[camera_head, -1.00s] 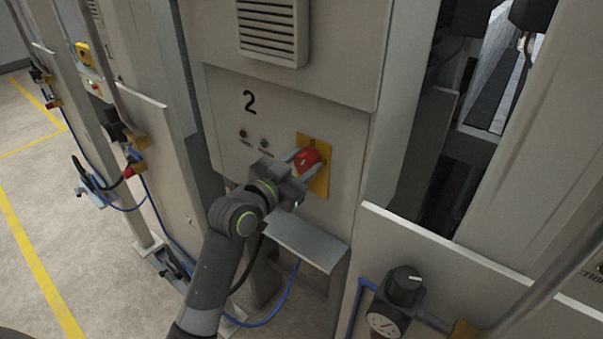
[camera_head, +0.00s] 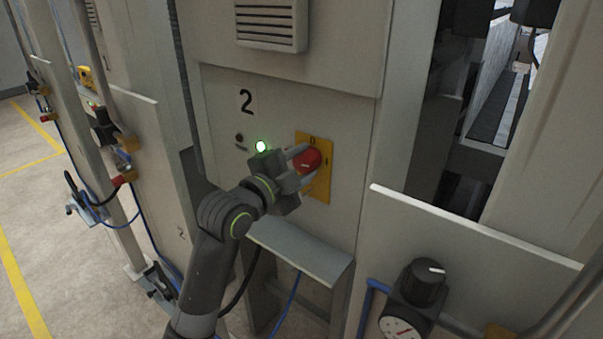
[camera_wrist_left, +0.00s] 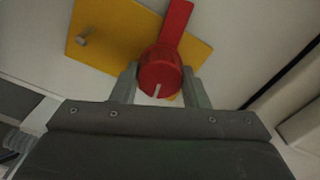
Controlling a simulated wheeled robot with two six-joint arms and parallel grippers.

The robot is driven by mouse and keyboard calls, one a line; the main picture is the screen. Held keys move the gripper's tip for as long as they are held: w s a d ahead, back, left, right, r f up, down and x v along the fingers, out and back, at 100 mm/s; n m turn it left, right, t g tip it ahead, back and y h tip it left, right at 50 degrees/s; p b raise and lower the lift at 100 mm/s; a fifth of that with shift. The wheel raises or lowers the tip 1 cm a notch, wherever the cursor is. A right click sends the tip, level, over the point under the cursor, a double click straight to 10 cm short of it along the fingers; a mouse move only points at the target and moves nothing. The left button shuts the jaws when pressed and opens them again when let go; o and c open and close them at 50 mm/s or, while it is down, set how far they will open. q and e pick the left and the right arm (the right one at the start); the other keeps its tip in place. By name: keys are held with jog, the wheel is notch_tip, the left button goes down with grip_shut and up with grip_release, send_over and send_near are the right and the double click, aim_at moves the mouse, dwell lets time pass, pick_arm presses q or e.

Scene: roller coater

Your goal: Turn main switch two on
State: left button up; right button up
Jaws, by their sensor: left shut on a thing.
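Main switch two is a red rotary knob (camera_head: 308,160) on a yellow plate (camera_head: 322,188), on the grey panel under the black number 2 (camera_head: 246,100). My left gripper (camera_head: 302,163) is shut on the red knob, with one finger on each side of it. In the left wrist view the red knob (camera_wrist_left: 160,72) sits between the two fingers, and its white mark shows on its front. A red bar reaches up from the knob across the yellow plate (camera_wrist_left: 112,32). A green lamp (camera_head: 260,147) on the panel is lit. My right gripper is not in view.
A metal ledge (camera_head: 300,252) juts out below the panel. A black knob (camera_head: 428,280) and a pressure gauge (camera_head: 402,328) stand at the lower right. A louvred vent (camera_head: 270,22) is above the panel. Open floor (camera_head: 60,230) lies at the left.

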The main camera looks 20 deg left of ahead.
pick_arm(q)
jog(key=shift+f+m+b, duration=0.15)
jog(key=shift+m+b, duration=0.5)
jog(key=shift+m, duration=0.45)
jog(key=o, duration=1)
jog(key=shift+s+a, duration=0.2)
jog(key=shift+s, duration=0.3)
jog(key=shift+p+v, duration=4.9)
jog(key=shift+v, duration=3.3)
